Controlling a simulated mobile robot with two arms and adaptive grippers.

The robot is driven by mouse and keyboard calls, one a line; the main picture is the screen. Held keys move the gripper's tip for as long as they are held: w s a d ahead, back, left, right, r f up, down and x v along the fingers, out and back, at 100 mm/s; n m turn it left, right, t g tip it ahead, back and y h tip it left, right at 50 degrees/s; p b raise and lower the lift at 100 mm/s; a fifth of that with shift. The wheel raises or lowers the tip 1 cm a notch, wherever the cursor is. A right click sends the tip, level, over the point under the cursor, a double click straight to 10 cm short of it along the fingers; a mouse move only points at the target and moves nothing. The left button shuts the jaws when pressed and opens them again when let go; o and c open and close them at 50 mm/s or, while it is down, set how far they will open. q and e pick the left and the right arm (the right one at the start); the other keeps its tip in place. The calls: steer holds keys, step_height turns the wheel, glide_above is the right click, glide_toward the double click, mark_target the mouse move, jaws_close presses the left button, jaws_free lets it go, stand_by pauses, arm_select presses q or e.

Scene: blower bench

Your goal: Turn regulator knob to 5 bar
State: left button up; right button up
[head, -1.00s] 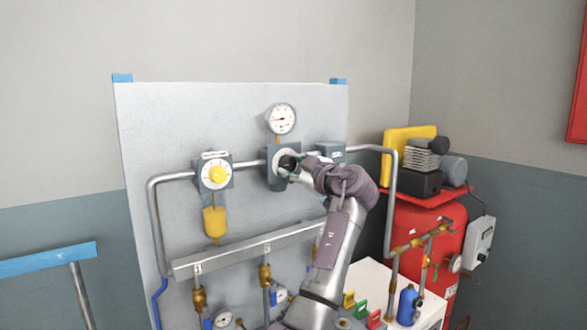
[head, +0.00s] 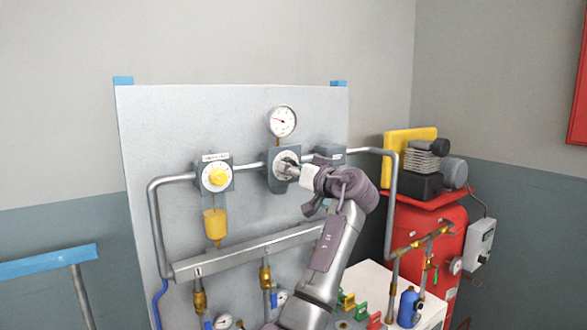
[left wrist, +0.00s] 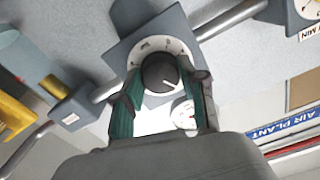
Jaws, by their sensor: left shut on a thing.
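The black regulator knob (left wrist: 160,73) sits at the middle of a white dial ring (left wrist: 150,46) on a grey-blue regulator block (head: 273,182). The pale line on the knob points toward the lower right in the left wrist view. My left gripper (left wrist: 162,80) has its two green-lined fingers closed on opposite sides of the knob. In the head view my left gripper (head: 291,166) covers most of the knob. A round white gauge (head: 281,121) is above the regulator; its needle points to the upper left. The scale figures are too small to read. My right gripper is not in view.
A yellow knob (head: 217,176) on a white dial is left of the regulator, with a yellow bowl (head: 215,223) below. Grey pipes (head: 390,200) run along the panel (head: 140,120). A red compressor tank (head: 430,220) and a white table (head: 373,281) stand at the right.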

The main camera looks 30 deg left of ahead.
arm_select(q)
steer(key=shift+r+m+p, duration=0.15)
steer(key=shift+m+p, duration=2.8)
steer(key=shift+m, duration=3.35)
steer(key=o, duration=1.1)
steer(key=shift+o, duration=0.2)
